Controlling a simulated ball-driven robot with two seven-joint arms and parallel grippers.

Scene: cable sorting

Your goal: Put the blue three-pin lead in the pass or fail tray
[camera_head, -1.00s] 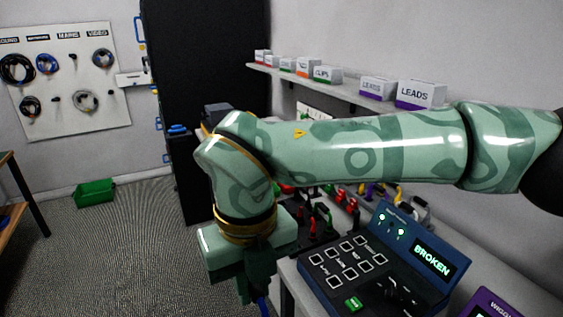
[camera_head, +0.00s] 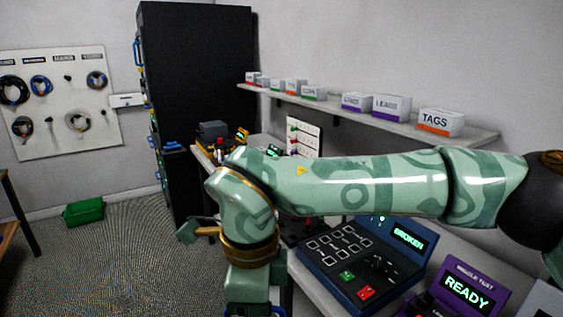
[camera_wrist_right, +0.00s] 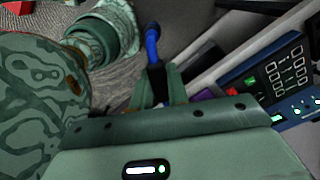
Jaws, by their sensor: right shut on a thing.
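My right arm crosses the head view from the right, and its gripper points down at the bottom edge, its fingertips cut off there. In the right wrist view the right gripper (camera_wrist_right: 165,88) is shut on the blue three-pin lead (camera_wrist_right: 152,42), whose blue end sticks up past the fingers. Its pins cannot be made out. A blue tester (camera_head: 345,262) on the bench shows BROKEN, and it is also at the right of the wrist view (camera_wrist_right: 262,85). I cannot identify a pass or fail tray for certain. My left gripper is not in view.
A purple wiggle tester (camera_head: 466,287) reading READY stands right of the blue tester. A shelf (camera_head: 345,112) with labelled boxes runs along the wall. A green bin (camera_head: 84,212) lies on the floor by a black cabinet (camera_head: 205,90). A red object (camera_wrist_right: 17,8) shows in the wrist view.

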